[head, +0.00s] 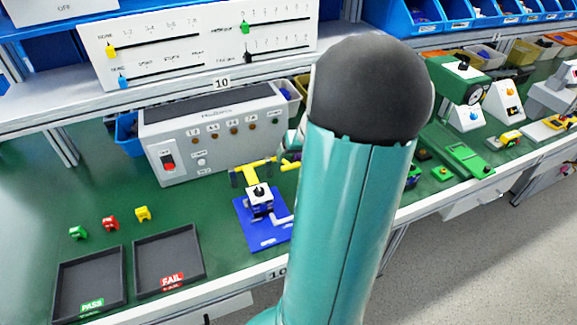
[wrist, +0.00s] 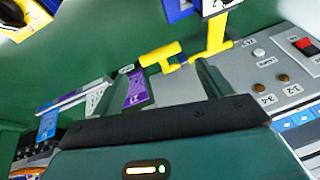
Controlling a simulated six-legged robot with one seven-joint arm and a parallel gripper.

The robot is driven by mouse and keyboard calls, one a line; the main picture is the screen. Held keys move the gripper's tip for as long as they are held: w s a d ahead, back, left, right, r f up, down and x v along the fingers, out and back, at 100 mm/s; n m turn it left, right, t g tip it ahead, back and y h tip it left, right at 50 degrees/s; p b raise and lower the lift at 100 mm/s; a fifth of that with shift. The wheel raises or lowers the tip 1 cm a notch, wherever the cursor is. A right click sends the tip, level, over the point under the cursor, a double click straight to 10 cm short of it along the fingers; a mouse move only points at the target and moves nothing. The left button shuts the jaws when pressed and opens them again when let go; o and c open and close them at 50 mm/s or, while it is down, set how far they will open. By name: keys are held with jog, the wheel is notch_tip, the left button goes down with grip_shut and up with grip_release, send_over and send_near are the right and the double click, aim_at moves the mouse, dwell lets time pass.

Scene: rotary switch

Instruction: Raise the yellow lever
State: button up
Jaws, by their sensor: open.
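The yellow lever (head: 254,172) is on the small switch unit with a blue base (head: 266,232) and a black knob on top. In the wrist view the lever (wrist: 216,36) comes down from the unit at the top, and its crosspiece (wrist: 158,54) lies just beyond the fingertips. My gripper (wrist: 152,78) is open, with one finger on each side of the view and nothing held between them. Contact with the lever cannot be told. In the head view my arm covers most of the gripper.
A grey control box (head: 215,135) with a red switch stands behind the lever. Two dark trays (head: 190,240) and small coloured blocks (head: 110,223) lie to the left. Other devices, including a green one (head: 460,80), stand right of my arm.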

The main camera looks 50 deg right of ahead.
aim_at(289, 164)
jog(key=x, duration=0.7)
jog(key=shift+w+a+f, duration=0.1)
jog(key=shift+w+f, duration=0.1)
jog(key=c, duration=1.3)
